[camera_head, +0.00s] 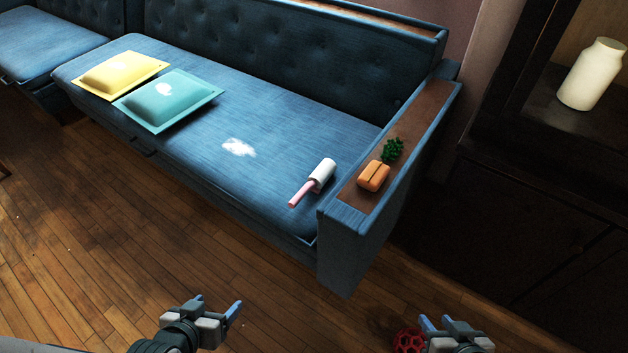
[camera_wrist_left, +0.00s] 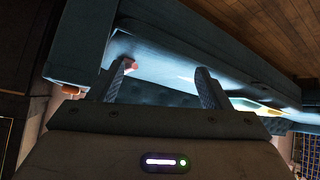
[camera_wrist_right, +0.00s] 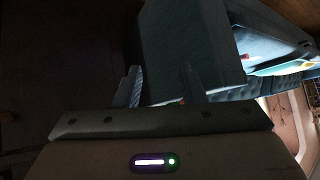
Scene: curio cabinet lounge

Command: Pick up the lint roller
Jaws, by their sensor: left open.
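The lint roller (camera_head: 314,182) has a white roll and a pink handle. It lies on the blue sofa seat (camera_head: 215,165) beside the right armrest, handle toward the front edge. Its pink handle shows small in the left wrist view (camera_wrist_left: 131,65) and in the right wrist view (camera_wrist_right: 245,57). My left gripper (camera_head: 216,304) is open and empty over the floor in front of the sofa, well apart from the roller. My right gripper (camera_head: 438,322) is open with nothing between its fingers, low at the lower right, also away from the roller.
A white lint patch (camera_head: 238,147) marks the seat. Teal (camera_head: 170,100) and yellow (camera_head: 112,75) cushions lie further left. The armrest (camera_head: 348,215) holds an orange item (camera_head: 374,176) and green sprig (camera_head: 393,150). A red wheel-shaped thing (camera_head: 408,342) shows beside my right gripper.

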